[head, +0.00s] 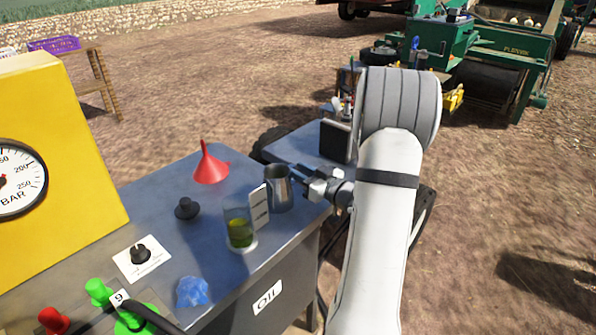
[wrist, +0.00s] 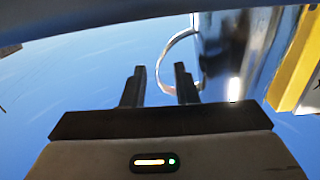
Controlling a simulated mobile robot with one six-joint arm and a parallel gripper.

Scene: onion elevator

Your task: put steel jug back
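The steel jug (head: 279,190) stands upright on the grey-blue metal bench near its right edge, in the head view. In the wrist view its shiny body (wrist: 222,50) is at the upper right, with the curved handle (wrist: 163,60) reaching left. My gripper (head: 303,177) is at the jug's right side, at the handle. In the wrist view my gripper (wrist: 160,80) is open, with a clear gap between its fingers. The handle shows in that gap, one finger to each side of it; contact is not visible.
A glass beaker of green-yellow liquid (head: 238,232) with a white label card (head: 258,207) stands close to the jug's left front.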

